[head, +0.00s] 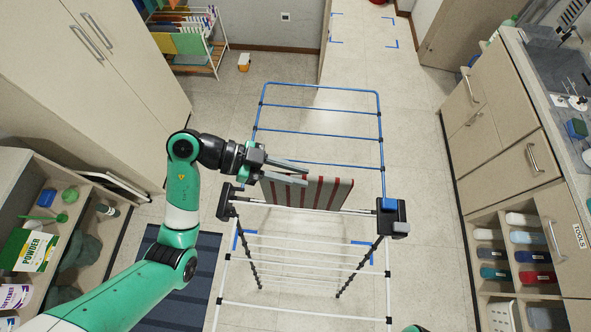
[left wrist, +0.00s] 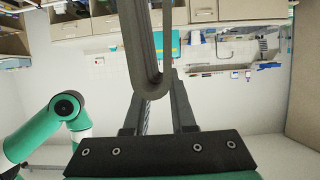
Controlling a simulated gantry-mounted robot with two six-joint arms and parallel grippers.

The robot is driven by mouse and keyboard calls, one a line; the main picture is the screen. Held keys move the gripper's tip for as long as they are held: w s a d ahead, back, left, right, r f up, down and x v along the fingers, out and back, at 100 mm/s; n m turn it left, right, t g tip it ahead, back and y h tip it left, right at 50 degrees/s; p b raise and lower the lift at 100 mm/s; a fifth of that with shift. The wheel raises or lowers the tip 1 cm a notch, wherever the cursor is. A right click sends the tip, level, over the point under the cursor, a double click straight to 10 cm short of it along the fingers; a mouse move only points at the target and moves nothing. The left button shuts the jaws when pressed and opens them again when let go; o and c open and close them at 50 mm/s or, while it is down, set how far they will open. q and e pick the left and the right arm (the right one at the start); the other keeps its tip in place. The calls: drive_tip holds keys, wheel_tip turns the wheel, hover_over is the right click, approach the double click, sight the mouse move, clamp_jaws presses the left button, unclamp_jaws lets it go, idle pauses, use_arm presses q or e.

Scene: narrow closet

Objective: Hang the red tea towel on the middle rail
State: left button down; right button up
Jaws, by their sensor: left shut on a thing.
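The red tea towel (head: 332,193) is pale grey with red stripes. My left gripper (head: 306,176) is shut on its upper left part, above the drying rack. In the left wrist view the towel (left wrist: 143,50) shows edge-on as a folded loop between the fingers (left wrist: 158,100). The middle rail (head: 265,204) is white, runs between two black end joints, and lies just at the towel's lower edge in the head view. I cannot tell whether the towel touches it or straddles it. My right gripper is not in view.
The rack's blue upper frame (head: 320,108) stands behind the towel, and its white lower rails (head: 300,262) are bare. Open shelves (head: 60,225) stand at the left, drawers (head: 505,130) at the right. Clear floor surrounds the rack at the back.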

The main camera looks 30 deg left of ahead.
use_arm(q)
drive_tip(key=shift+f, duration=1.55)
